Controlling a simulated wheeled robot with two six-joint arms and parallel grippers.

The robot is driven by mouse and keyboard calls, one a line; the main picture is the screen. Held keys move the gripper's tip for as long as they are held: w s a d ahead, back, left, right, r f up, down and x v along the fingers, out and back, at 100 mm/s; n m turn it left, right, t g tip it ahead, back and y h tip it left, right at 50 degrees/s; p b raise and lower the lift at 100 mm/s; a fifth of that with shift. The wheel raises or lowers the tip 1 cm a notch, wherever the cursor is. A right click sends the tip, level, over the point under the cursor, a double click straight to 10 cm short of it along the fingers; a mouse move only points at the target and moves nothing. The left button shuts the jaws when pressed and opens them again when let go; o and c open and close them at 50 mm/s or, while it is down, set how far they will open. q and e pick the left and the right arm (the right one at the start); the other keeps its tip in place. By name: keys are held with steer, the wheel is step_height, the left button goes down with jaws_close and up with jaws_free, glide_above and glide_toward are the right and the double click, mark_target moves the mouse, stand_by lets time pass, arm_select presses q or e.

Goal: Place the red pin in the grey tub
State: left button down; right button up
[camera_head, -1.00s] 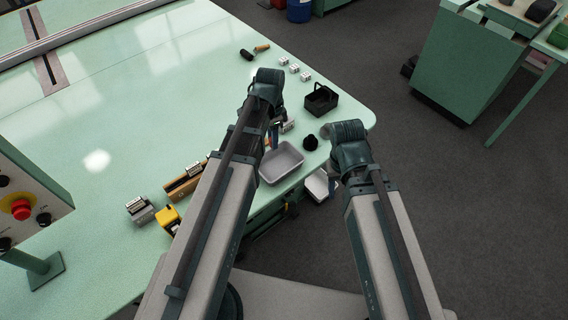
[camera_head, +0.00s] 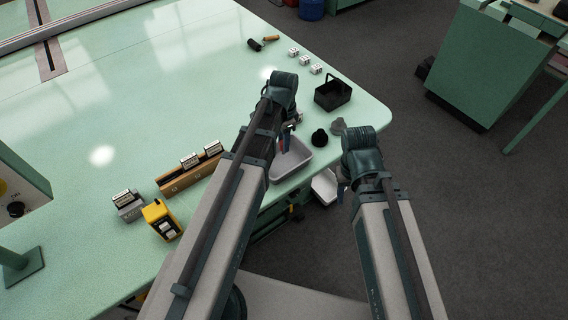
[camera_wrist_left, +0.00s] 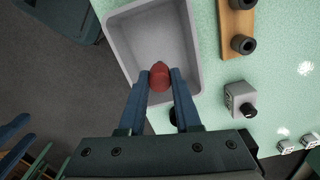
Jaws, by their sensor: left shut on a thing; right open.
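The grey tub (camera_head: 293,172) stands near the table's front edge, beside my left arm in the head view. It also fills the upper middle of the left wrist view (camera_wrist_left: 124,42). My left gripper (camera_head: 287,142) is over the tub, fingers pointing down. In the left wrist view its fingertips (camera_wrist_left: 159,80) are shut on the red pin (camera_wrist_left: 160,74), which shows against the tub's inside. I cannot tell the pin's height above the tub floor. The pin is not clearly visible in the head view. My right gripper (camera_head: 342,188) is open, off the table's front edge, its fingers mostly hidden.
A black basket (camera_head: 333,93), a black round object (camera_head: 319,138) and a grey lump (camera_head: 338,127) stand right of the tub. A wooden rack (camera_head: 190,178) and a yellow box (camera_head: 161,220) lie to the left. A white bin (camera_head: 324,187) is below the edge.

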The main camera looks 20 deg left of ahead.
mark_target(283, 153)
arm_select(q)
step_height(283, 153, up, 4)
steer(key=shift+f+n+p, duration=0.15)
steer(key=shift+n+p, duration=0.65)
steer(key=shift+p, duration=0.3)
steer(key=shift+r+n+p, duration=0.25)
steer(key=shift+n+p, duration=0.05)
steer(key=shift+n, duration=0.1)
arm_select(e)
step_height(283, 153, up, 4)
arm_select(q)
step_height(283, 153, down, 10)
steer(key=b, duration=1)
steer(key=shift+f, duration=0.2)
steer(key=shift+s+r, duration=0.1)
steer(key=shift+r, duration=0.05)
arm_select(e)
step_height(283, 153, down, 10)
arm_select(q)
steer(key=c, duration=0.6)
jaws_free()
